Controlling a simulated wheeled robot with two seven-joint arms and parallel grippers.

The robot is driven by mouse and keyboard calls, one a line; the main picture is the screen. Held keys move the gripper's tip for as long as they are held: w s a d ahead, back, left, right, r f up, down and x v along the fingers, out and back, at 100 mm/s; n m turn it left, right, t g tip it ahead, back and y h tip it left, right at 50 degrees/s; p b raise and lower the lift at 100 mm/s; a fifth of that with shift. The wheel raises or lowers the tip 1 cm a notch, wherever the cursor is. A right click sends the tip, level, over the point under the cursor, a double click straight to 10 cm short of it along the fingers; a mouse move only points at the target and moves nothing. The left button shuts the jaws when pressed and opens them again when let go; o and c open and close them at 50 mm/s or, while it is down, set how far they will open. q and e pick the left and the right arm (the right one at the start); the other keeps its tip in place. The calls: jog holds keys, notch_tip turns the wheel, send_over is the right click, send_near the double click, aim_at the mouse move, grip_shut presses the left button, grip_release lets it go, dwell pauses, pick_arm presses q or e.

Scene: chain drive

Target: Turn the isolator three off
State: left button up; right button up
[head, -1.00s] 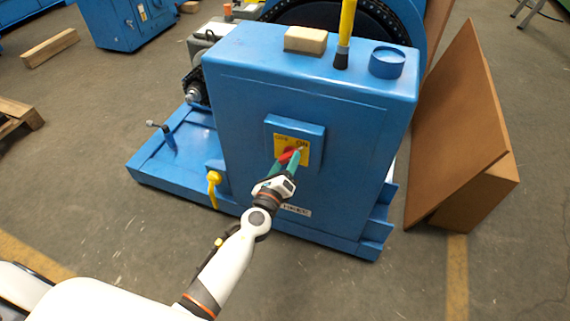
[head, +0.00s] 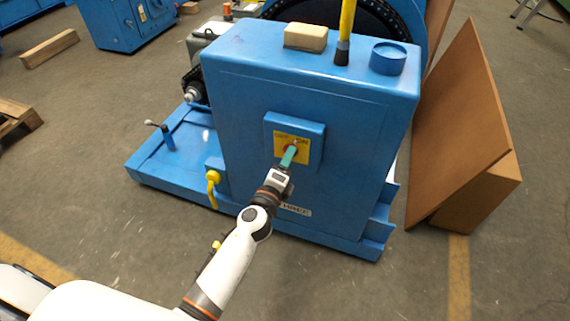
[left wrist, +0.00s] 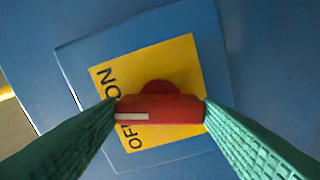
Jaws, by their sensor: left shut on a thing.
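The isolator is a blue box (head: 311,131) on the front of the blue machine housing, with a yellow plate (head: 280,139) marked OFF at left and ON at right. Its red knob is mostly hidden in the head view. In the left wrist view the red knob (left wrist: 175,108) sits between my green fingers, which touch both ends of its grip bar. The bar's white mark lies between the words ON and OFF, over part of OFF. My left gripper (head: 289,154) is shut on the knob; it also shows in the left wrist view (left wrist: 160,112). My right gripper is out of view.
A label (head: 295,209), partly hidden by my wrist, is below the isolator. A yellow hooked part (head: 212,184) is left of my arm. A tan block (head: 306,37) and a yellow handle (head: 346,22) are on top. A brown board (head: 455,120) leans at right.

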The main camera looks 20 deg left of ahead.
pick_arm(q)
jog(key=shift+n+p, duration=1)
jog(key=shift+n, duration=5.4)
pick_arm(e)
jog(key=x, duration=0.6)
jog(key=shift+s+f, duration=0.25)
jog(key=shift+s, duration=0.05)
pick_arm(q)
jog(key=o, duration=1)
jog(key=shift+s, duration=0.15)
jog(key=s, duration=0.6)
jog(key=s+p, duration=0.1)
jog(key=s, duration=0.4)
jog(key=shift+s+a+p, duration=0.2)
jog(key=shift+s+p, duration=0.1)
jog(key=shift+s, duration=0.1)
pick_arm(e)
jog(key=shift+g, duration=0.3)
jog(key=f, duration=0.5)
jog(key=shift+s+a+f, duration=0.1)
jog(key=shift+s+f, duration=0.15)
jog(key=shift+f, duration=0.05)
